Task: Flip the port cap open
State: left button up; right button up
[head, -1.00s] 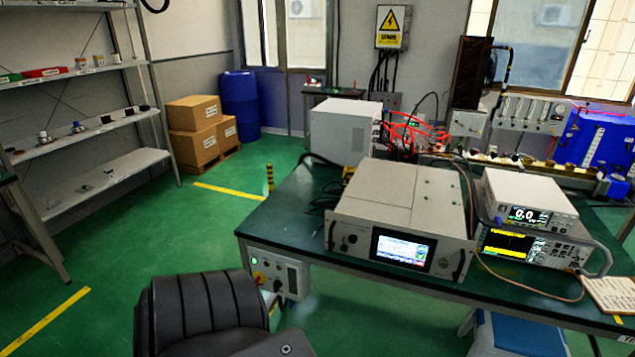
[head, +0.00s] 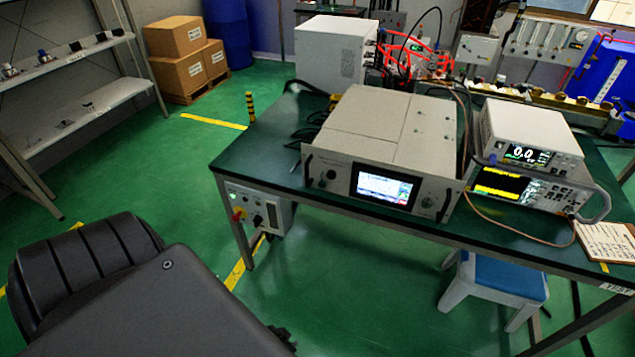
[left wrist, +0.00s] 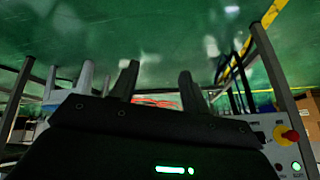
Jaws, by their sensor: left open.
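The microwave generator (head: 383,150) is a wide pale box with a lit screen, on the near side of the green-topped table. Its front panel has a round fitting (head: 331,175) at the left and another (head: 428,202) right of the screen. I cannot tell which part is the port cap or whether it is open. My left arm lies at the lower left of the head view, in front of the table. In the left wrist view my left gripper (left wrist: 158,72) is open, its two dark fingers apart with nothing between them. My right gripper is not in view.
The table (head: 250,158) has a dark edge facing me. A control box (head: 258,207) with a red knob hangs under its left end; it also shows in the left wrist view (left wrist: 286,145). Stacked instruments (head: 528,150) stand right of the generator. A blue-topped stool (head: 500,277) is below.

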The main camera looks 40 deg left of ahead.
pick_arm(q)
jog(key=w+a+r+n+t+b, duration=0.1)
jog(key=w+a+r+t, duration=0.2)
jog(key=w+r, duration=0.5)
jog(key=n+t+y+b, duration=0.4)
jog(key=n+t, duration=0.1)
jog(key=t, duration=0.3)
send_near(322, 187)
jog(key=p+x, duration=0.1)
jog(key=x, duration=0.6)
jog(key=shift+r, duration=0.1)
jog(key=shift+w+a, duration=0.2)
jog(key=shift+w, duration=0.35)
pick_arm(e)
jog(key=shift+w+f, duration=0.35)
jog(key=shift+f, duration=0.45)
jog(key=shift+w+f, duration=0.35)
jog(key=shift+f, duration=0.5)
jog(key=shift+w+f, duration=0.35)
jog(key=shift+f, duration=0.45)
